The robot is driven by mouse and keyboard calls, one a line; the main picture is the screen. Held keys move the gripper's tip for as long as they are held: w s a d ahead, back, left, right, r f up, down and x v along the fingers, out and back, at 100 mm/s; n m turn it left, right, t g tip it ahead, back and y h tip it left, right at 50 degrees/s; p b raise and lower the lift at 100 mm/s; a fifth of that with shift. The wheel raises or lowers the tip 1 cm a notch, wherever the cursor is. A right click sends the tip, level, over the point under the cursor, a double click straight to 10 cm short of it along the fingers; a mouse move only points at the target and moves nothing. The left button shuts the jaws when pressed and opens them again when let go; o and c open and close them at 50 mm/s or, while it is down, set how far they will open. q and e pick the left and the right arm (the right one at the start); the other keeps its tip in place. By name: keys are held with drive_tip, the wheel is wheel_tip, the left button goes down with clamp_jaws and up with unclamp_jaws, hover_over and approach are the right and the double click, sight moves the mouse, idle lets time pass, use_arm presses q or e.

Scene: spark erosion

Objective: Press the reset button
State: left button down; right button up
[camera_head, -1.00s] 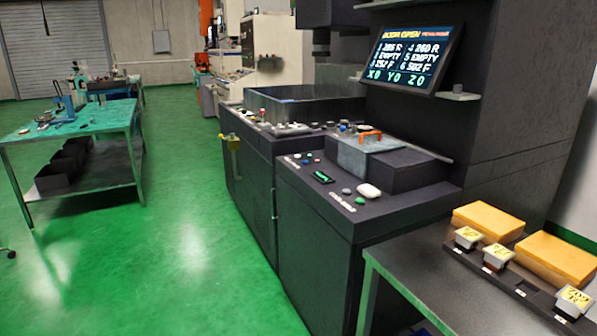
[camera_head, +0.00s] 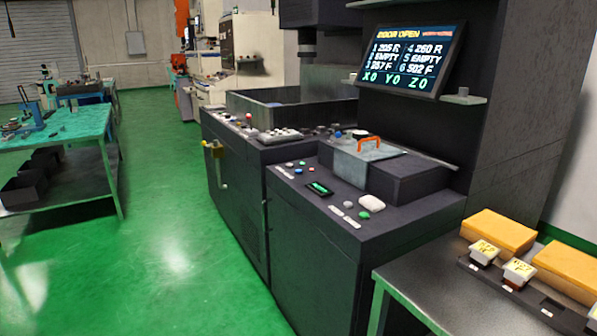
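The dark machine (camera_head: 315,262) stands in the middle with a sloping control ledge at its front. On the ledge are a green button (camera_head: 363,215), a small grey-white knob (camera_head: 348,205), a white rounded piece (camera_head: 371,202), a small lit green display (camera_head: 319,188) and several small coloured buttons (camera_head: 300,164). The printed labels are too small to read, so I cannot tell which is the reset button. A screen (camera_head: 409,59) above reads "DOOR OPEN" and "X0 Y0 Z0". Neither of my grippers is in view.
A dark bench (camera_head: 440,285) with yellow-orange blocks (camera_head: 498,231) and small labelled pieces (camera_head: 484,252) adjoins the machine at right. A grey lid with an orange handle (camera_head: 369,143) sits behind the ledge. A green-topped table (camera_head: 60,128) stands left. Green floor (camera_head: 175,245) between is clear.

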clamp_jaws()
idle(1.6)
